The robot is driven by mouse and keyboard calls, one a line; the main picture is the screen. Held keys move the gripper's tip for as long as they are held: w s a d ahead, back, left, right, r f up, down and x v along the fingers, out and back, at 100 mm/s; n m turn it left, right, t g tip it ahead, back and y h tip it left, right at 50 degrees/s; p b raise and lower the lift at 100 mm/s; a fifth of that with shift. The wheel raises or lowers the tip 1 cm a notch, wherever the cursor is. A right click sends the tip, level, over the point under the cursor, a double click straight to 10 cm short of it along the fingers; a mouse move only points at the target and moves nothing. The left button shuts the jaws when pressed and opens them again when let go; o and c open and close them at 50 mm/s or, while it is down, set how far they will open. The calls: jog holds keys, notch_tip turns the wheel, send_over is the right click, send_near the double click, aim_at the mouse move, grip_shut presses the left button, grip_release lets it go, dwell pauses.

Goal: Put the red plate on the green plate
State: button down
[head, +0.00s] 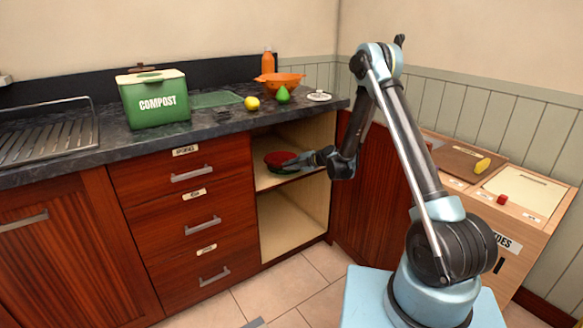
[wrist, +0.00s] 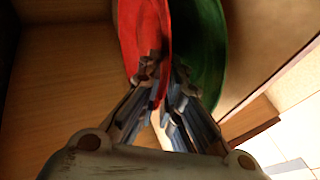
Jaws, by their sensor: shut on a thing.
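The red plate (head: 279,157) is inside the open cabinet compartment, directly above the green plate (head: 281,171). The green plate shows as a thin rim under it at the upper shelf. In the wrist view the red plate (wrist: 144,38) and the green plate (wrist: 208,50) appear edge-on, side by side. My gripper (head: 294,163) reaches into the compartment from the right. Its fingers (wrist: 167,72) are closed on the near rim of the red plate, with the green plate just beside. I cannot tell whether the plates touch.
The cabinet shelf (head: 264,184) has an empty compartment below it. The open cabinet door (head: 375,185) stands right of my gripper.

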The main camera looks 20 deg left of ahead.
jog(key=c, duration=1.8)
grip_release()
jog(key=shift+r, duration=0.2)
jog(key=s+d+r+m+h, duration=0.2)
jog(key=s+d+r+m, duration=0.2)
jog(key=s+d+r, duration=0.45)
jog(key=s+d+r+m+h, duration=0.2)
jog(key=s+d+r+m, duration=0.25)
jog(key=d, duration=0.75)
jog(key=s+d+r+m+h, duration=0.1)
jog(key=s+d+r+m, duration=0.5)
jog(key=d, duration=0.5)
jog(key=s+d+f+m+h, duration=0.1)
jog(key=s+d+m+h, duration=0.1)
jog(key=s+d+m, duration=0.3)
jog(key=s+d+f+m+g+h, duration=0.1)
jog(key=s+d+m+h, duration=0.1)
jog(key=s+d+m, duration=0.3)
jog(key=s+d+f+m+g+h, duration=0.1)
jog(key=s+d+m, duration=0.4)
jog(key=s+d, duration=0.6)
jog(key=shift+s+d+f+m+h, duration=0.15)
jog(key=shift+s+h, duration=0.2)
jog(key=shift+s, duration=0.75)
jog(key=shift+s+a+f+h, duration=0.15)
jog(key=shift+s+h, duration=0.25)
jog(key=shift+s, duration=0.65)
jog(key=shift+s+d+f+m+h, duration=0.1)
jog(key=shift+s+f+h, duration=0.2)
jog(key=shift+s, duration=0.8)
